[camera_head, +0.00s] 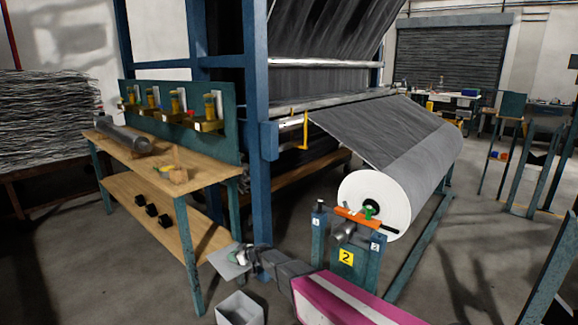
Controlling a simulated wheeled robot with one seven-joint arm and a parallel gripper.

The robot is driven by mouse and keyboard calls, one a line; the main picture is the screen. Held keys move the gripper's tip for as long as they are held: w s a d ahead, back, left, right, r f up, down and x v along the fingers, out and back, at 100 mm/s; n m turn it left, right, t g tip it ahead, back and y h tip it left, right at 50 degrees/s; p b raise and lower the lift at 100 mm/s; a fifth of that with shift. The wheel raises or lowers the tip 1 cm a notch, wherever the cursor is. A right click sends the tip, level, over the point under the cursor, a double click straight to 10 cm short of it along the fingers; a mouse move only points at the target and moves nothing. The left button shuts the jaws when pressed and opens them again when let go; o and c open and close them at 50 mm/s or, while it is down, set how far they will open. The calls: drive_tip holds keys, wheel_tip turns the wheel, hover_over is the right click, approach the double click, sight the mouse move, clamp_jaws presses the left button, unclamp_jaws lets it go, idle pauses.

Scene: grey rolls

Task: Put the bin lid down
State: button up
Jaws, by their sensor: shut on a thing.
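The bin lid (226,263) is a flat light-grey plate in the lower middle of the head view. My gripper (243,256) is shut on the lid near its right side and holds it tilted in the air. The fingertips are small and partly hidden by the lid and the wrist. A light-grey open bin (240,310) stands on the floor below the lid, cut off by the bottom edge of the view. The lid appears apart from the bin.
A wooden workbench (165,160) with a lower shelf stands left of my gripper, its front leg close to the lid. A large grey roll (400,170) rests on a stand marked 2 (346,258) to the right. Open floor (110,270) lies at the lower left.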

drive_tip(key=w+d+r+m+t+h, duration=0.2)
drive_tip(key=w+d+r+m+t, duration=0.15)
drive_tip(key=d+r, duration=0.95)
drive_tip(key=w+d+r+m+t+h, duration=0.2)
drive_tip(key=w+d+r, duration=0.2)
drive_tip(key=d+r, duration=0.85)
drive_tip(key=s+d+r+m+h, duration=0.1)
drive_tip(key=d+r+m+h, duration=0.1)
drive_tip(key=d+r, duration=0.4)
drive_tip(key=s+d+r+m+t+h, duration=0.1)
drive_tip(key=d+r, duration=0.5)
drive_tip(key=r, duration=0.7)
drive_tip(key=s+d+r+m+t+h, duration=0.1)
drive_tip(key=s+d+r+m+h, duration=0.1)
drive_tip(key=d+r+m+h, duration=0.2)
drive_tip(key=d+r+h, duration=0.1)
drive_tip(key=d+r, duration=0.2)
drive_tip(key=r, duration=0.3)
drive_tip(key=shift+s, duration=0.3)
drive_tip(key=shift+r, duration=0.1)
